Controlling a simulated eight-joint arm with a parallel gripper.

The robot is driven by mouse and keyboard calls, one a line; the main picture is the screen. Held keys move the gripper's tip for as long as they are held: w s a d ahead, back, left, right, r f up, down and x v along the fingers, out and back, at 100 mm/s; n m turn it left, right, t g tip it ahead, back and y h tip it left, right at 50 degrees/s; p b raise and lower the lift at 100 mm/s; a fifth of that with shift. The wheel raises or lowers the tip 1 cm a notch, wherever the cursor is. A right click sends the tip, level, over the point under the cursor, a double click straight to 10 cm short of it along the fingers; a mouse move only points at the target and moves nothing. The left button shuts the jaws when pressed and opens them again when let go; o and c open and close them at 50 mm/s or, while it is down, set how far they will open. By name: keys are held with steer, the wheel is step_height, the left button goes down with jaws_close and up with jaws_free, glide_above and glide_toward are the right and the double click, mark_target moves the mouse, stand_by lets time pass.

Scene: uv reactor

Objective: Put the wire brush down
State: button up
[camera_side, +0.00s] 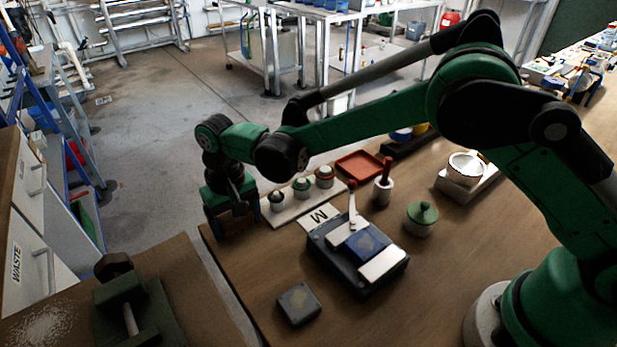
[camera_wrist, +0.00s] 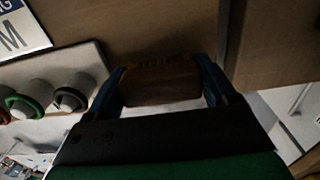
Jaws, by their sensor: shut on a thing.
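My gripper (camera_side: 232,220) is low at the far left corner of the wooden bench (camera_side: 235,265) in the side view. In the wrist view its two blue fingers (camera_wrist: 160,82) are shut on the wire brush (camera_wrist: 160,85), a brown wooden block with bristles along its far edge. The brush lies crosswise between the fingers. In the side view the brush is mostly hidden by the gripper and its dark shadow. I cannot tell whether the brush touches the bench.
Right of my gripper stands a white rack (camera_side: 300,208) with three capped jars. A gap separates the bench from the vise (camera_side: 128,305). The front-left bench is mostly clear.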

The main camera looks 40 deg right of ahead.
steer(key=shift+f, duration=0.15)
steer(key=shift+f, duration=0.35)
steer(key=shift+f, duration=0.1)
steer(key=o, duration=1.5)
step_height(320, 180, up, 6)
steer(key=shift+d+r, duration=0.1)
steer(key=shift+r, duration=0.15)
steer(key=s+d+r+t, duration=0.2)
steer(key=d+r, duration=0.5)
steer(key=shift+s+d+r+t, duration=0.15)
steer(key=shift+s+d+t, duration=0.7)
steer(key=shift+s+d, duration=1.15)
steer(key=shift+s+d+r+t, duration=0.15)
steer(key=shift+s+d+t, duration=0.75)
steer(key=shift+s+d, duration=1.05)
steer(key=shift+s+d+r+t, duration=0.15)
steer(key=shift+s+d+t, duration=0.7)
steer(key=shift+s+d, duration=1.15)
